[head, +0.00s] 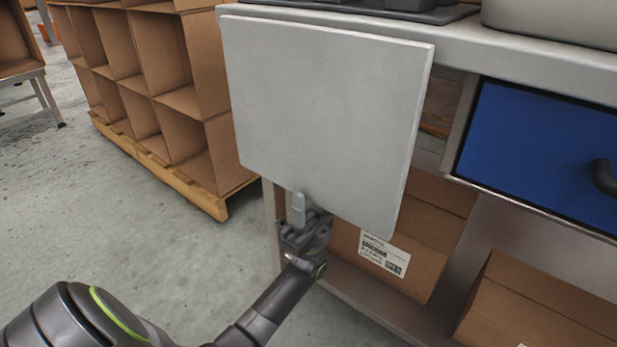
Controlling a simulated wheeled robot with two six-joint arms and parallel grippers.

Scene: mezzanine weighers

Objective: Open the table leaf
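The table leaf (325,115) is a flat pale grey panel hanging down from the front edge of the workbench (455,48). My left gripper (298,207) is at the leaf's lower edge, left of the middle. One light grey fingertip shows upright there, its tip just overlapping the edge. The other finger is not clearly seen, so I cannot tell whether the gripper grips the leaf or only touches it. My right gripper is out of view.
A blue drawer front (535,150) with a dark handle (605,178) is right of the leaf. Cardboard boxes (425,235) sit on the lower shelf. Cardboard bins (150,70) stand on a wooden pallet (190,190) at the left. The floor (110,220) in front is clear.

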